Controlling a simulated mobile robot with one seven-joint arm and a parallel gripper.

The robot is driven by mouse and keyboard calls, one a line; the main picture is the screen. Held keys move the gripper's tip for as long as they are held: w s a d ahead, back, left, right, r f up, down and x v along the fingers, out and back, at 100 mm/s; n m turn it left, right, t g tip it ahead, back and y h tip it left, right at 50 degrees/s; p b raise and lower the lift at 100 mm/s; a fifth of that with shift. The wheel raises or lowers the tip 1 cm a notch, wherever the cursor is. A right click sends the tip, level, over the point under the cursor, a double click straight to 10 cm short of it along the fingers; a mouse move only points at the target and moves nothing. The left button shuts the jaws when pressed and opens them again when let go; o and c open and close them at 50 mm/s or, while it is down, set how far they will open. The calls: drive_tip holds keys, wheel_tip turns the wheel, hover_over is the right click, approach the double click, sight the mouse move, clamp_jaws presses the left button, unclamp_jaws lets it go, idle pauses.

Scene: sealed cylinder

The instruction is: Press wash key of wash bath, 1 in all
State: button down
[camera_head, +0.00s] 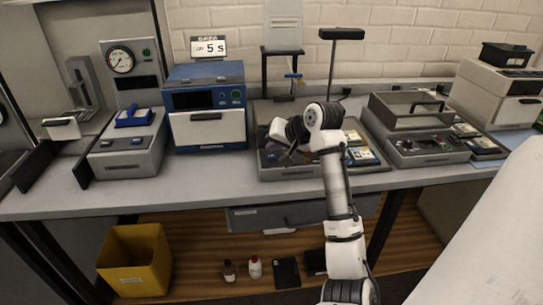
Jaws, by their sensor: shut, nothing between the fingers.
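My arm reaches up over the bench, and my gripper (286,155) is low over the grey tray unit (265,175) in the middle. Its fingers are small and dark here, shut with nothing between them. My wrist and arm cover much of that unit, so I cannot tell whether the fingertips touch it. No label reading wash bath is legible. A grey unit with a flat lid (408,110) stands to the right of my arm. Its sloped front panel (425,147) carries small coloured keys, including a red and a green one. My gripper is well to the left of that panel.
A blue and white box (207,115) and a gauge unit (125,110) stand left on the bench. A dark post with a flat top (341,34) rises behind my arm. A white machine (497,95) stands far right. A yellow bin (135,262) sits below.

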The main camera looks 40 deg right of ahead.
sight(274, 158)
drive_tip(key=shift+f, duration=0.1)
drive_tip(key=shift+f, duration=0.35)
drive_tip(key=shift+f, duration=0.4)
idle(0.5)
drive_tip(key=shift+r, duration=0.1)
drive_tip(key=shift+r+p, duration=0.75)
wheel_tip(274, 158, up, 5)
drive_tip(key=p, duration=0.4)
idle(0.9)
